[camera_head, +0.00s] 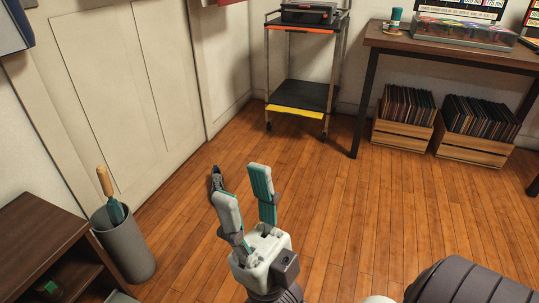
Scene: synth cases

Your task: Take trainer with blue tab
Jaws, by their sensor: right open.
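A small dark grey shoe (216,180), which looks like a trainer, lies on the wooden floor in the head view, left of the middle. Its lower part is partly hidden behind a finger of my right gripper; I cannot make out a blue tab on it. My right gripper (241,182) is open and empty, with pale fingers and green inner pads. In the picture its left finger overlaps the near end of the shoe; I cannot tell how far apart they are in depth. My left gripper is not in view.
A grey bin (123,244) with a wooden-handled thing in it stands at the left beside a dark brown shelf (40,240). A trolley (300,95), a desk (450,52) and two wooden record crates (402,137) stand at the back. The middle floor is clear.

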